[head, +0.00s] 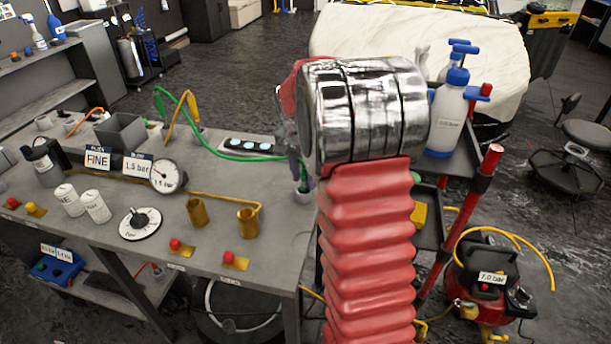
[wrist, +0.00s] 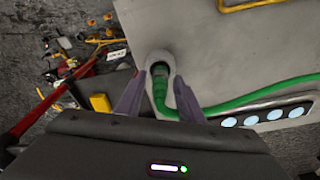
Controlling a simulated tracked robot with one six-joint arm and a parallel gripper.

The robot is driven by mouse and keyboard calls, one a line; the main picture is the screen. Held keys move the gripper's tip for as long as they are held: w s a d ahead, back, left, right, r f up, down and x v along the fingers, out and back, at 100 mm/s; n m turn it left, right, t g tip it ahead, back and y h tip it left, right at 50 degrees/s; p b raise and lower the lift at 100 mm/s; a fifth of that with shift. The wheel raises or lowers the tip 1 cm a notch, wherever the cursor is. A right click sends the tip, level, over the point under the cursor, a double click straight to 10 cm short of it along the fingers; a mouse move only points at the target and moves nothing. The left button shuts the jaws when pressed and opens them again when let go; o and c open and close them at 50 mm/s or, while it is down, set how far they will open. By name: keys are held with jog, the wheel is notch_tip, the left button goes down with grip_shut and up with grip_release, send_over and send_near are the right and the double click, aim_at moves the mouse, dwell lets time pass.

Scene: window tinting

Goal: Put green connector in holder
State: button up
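The green connector (wrist: 160,71) is at the end of a green hose in the wrist view. It stands in the mouth of a pale round holder (wrist: 163,56) at the bench edge. In the head view the holder (head: 304,196) shows below my fingers, with a bit of green at its mouth; my arm hides part of this spot. My gripper (wrist: 160,76) has its fingers spread on both sides of the connector, with visible gaps, so it looks open and not clamped. How deep the connector sits is hard to tell.
The green hose (head: 223,154) runs across the bench past a panel with pale discs (head: 248,145). Brass cups (head: 248,222), a gauge (head: 167,176) and a dial (head: 140,224) stand left. A spray bottle (head: 447,120) stands on a cart at right.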

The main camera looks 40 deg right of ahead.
jog(key=shift+r, duration=0.15)
jog(key=r, duration=0.4)
jog(key=a+r, duration=0.1)
jog(key=r, duration=0.6)
jog(key=shift+s+a+r, duration=0.3)
jog(key=shift+a+r, duration=0.05)
jog(key=shift+r, duration=0.05)
dwell(0.5)
